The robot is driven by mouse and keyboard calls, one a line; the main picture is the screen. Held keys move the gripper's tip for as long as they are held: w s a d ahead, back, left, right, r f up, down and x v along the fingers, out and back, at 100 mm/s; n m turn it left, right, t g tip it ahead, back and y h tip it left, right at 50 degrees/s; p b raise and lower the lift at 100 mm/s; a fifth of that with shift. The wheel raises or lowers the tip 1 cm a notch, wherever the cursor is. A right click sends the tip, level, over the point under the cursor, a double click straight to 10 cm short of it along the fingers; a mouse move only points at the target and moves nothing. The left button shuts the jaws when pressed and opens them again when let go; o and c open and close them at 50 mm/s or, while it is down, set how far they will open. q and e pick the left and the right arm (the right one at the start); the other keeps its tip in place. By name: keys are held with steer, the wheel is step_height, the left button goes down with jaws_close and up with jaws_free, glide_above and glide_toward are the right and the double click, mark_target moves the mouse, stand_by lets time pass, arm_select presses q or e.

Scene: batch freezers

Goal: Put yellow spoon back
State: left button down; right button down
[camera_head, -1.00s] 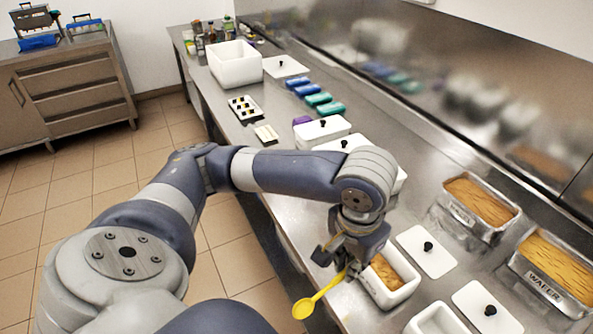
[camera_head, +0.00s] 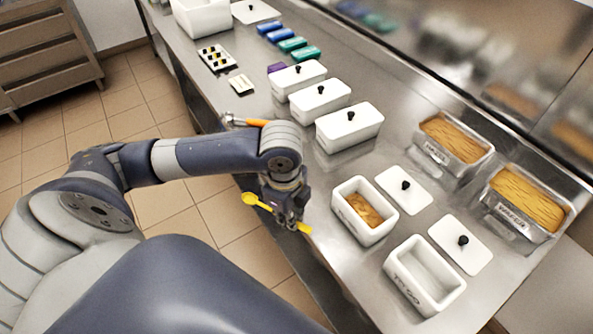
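The yellow spoon (camera_head: 263,204) is held by my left gripper (camera_head: 289,217), whose fingers close on its handle. Its round bowl points left and its handle end sticks out to the right. Gripper and spoon are over the counter's front edge, left of an open white container (camera_head: 346,220) with golden-brown food (camera_head: 363,209) inside. They appear apart from that container. The fingertips are small and partly hidden behind the wrist. My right gripper is not in view.
An orange-handled tool (camera_head: 252,122) lies near the counter edge behind my arm. An empty white container (camera_head: 398,280), loose lids (camera_head: 404,190), several lidded containers (camera_head: 345,133) and metal wafer trays (camera_head: 452,165) stand on the counter.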

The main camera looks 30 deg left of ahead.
arm_select(q)
steer(key=shift+a+f, duration=0.1)
steer(key=shift+f, duration=0.05)
steer(key=shift+w+a+m, duration=0.1)
steer(key=shift+w+m, duration=0.2)
steer(key=w+a+p, duration=0.1)
steer(key=w, duration=0.3)
steer(key=w+a+f+p, duration=0.1)
steer(key=w+a, duration=0.1)
steer(key=w, duration=0.3)
steer(key=w+a+p, duration=0.1)
steer(key=w, duration=0.4)
steer(key=shift+w+a+f, duration=0.15)
steer(key=shift+a+f, duration=0.1)
steer(key=shift+a, duration=0.1)
steer(key=shift+f+p, duration=0.3)
steer(key=shift+p, duration=0.2)
step_height(320, 180, down, 2)
steer(key=shift+f+p, duration=0.15)
steer(key=shift+p, duration=0.25)
steer(key=shift+w+f, duration=0.1)
steer(key=shift+f, duration=0.25)
steer(key=shift+f, duration=0.1)
steer(key=c, duration=1.6)
jaws_free()
steer(key=shift+c, duration=0.2)
